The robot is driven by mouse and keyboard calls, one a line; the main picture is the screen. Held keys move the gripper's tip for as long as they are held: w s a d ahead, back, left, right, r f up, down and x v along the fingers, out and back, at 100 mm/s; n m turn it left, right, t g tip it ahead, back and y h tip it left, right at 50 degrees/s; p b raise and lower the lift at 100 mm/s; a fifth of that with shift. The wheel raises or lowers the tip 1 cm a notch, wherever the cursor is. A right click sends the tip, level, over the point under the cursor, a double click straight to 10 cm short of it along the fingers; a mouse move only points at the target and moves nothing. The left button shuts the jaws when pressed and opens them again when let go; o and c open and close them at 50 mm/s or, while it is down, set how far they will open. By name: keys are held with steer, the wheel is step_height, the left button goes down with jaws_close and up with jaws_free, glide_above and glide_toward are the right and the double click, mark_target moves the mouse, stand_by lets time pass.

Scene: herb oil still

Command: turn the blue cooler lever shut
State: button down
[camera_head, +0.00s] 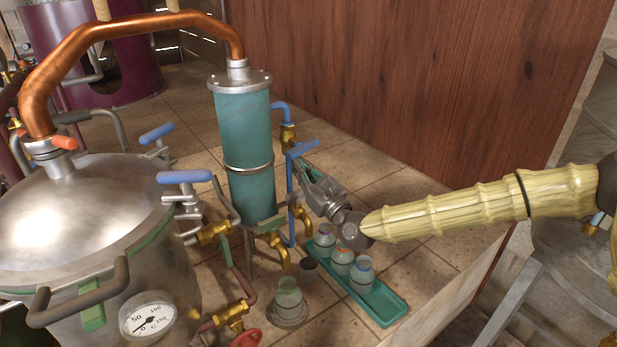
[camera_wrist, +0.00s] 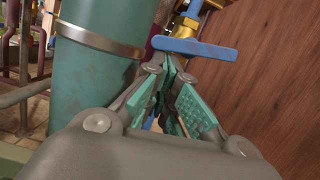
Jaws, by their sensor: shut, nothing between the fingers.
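The blue cooler lever (camera_head: 303,148) sits on a brass valve (camera_head: 288,135) in the blue pipe to the right of the teal cooler column (camera_head: 245,150). In the wrist view the lever (camera_wrist: 205,49) lies roughly crosswise below the brass valve body (camera_wrist: 188,25). My gripper (camera_head: 300,166) reaches in from the right and is shut and empty. In the wrist view its fingertips (camera_wrist: 172,66) come together just under the left part of the lever. I cannot tell whether they touch it. The teal column (camera_wrist: 95,75) stands close to the left of the fingers.
A steel still pot (camera_head: 70,215) with blue-handled clamps stands at the left. A copper pipe (camera_head: 140,22) arches to the column. A teal tray (camera_head: 385,305) with three jars and a separate jar (camera_head: 289,300) lie below my arm. A wooden wall (camera_head: 420,80) stands behind.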

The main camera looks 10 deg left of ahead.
steer(key=shift+s+a+r+b, duration=0.1)
steer(key=shift+s+r+b, duration=0.1)
steer(key=shift+b, duration=0.2)
steer(key=shift+r, duration=0.1)
stand_by(0.5)
step_height(320, 180, up, 10)
steer(key=w, duration=0.1)
steer(key=s+d+f+n+g+h+p, duration=0.1)
steer(key=s+d+f+n+g+h, duration=0.2)
steer(key=s+f, duration=0.75)
steer(key=s+d+f+n+g+h+p, duration=0.1)
steer(key=s+d+f+n+g+h, duration=0.25)
steer(key=f, duration=1.25)
steer(key=s+d+f+n+h+p, duration=0.15)
steer(key=s+d+f+n, duration=0.35)
steer(key=s+f, duration=0.65)
steer(key=s+d+f+n+g+h, duration=0.2)
steer(key=s+d+f+n, duration=0.2)
steer(key=s+d, duration=0.3)
steer(key=s+d+f+n+g+h+p, duration=0.1)
steer(key=s+d+f+n+g+h, duration=0.1)
steer(key=s+d+f+n, duration=0.3)
steer(key=s+d+f+n+g+h, duration=0.3)
steer(key=s+d, duration=0.7)
steer(key=d, duration=0.4)
step_height(320, 180, down, 3)
steer(key=shift+s+r+n+g+p, duration=0.25)
steer(key=shift+s+n+g, duration=0.2)
steer(key=shift+n, duration=0.5)
